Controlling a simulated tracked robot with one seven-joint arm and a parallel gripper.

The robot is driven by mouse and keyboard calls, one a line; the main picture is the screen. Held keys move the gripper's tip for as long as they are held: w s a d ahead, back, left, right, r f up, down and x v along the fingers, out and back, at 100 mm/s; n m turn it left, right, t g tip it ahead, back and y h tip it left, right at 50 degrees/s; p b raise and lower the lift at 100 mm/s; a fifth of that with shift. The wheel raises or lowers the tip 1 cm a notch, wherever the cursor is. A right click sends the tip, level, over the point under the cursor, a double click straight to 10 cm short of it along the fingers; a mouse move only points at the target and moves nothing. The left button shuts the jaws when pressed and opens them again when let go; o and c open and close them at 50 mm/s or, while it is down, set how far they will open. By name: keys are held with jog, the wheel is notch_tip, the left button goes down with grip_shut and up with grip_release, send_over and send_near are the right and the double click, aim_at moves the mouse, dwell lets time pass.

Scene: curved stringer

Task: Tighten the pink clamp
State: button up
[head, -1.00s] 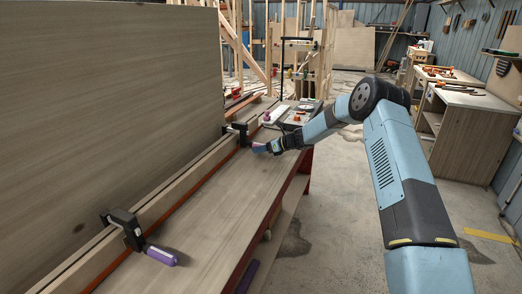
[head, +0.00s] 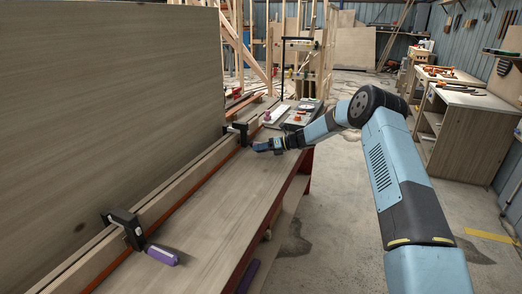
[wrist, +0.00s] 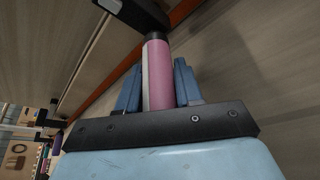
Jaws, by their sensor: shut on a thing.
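The pink clamp's handle (wrist: 158,75) stands between the two blue fingers of my gripper (wrist: 156,85) in the wrist view. The gripper is shut on it. The handle's far end meets a black collar and the clamp's dark bar at the top of that view. In the head view my gripper (head: 264,146) is at the far part of the bench and hides the handle. The clamp's black body (head: 237,129) sits on the long wooden strip against the upright panel.
A second black clamp with a purple handle (head: 161,255) sits nearer on the same strip. The bench top (head: 215,215) between the clamps is clear. A large wooden panel (head: 100,100) stands along the left. Small items (head: 280,115) lie beyond my gripper.

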jog(key=shift+f, duration=0.1)
jog(key=o, duration=0.7)
jog(key=v, duration=1.3)
jog(key=shift+w+d, duration=0.1)
jog(key=shift+d, duration=0.3)
jog(key=shift+s+d, duration=0.25)
jog(key=shift+d, duration=0.35)
jog(key=shift+s+d, duration=0.25)
jog(key=shift+d, duration=0.4)
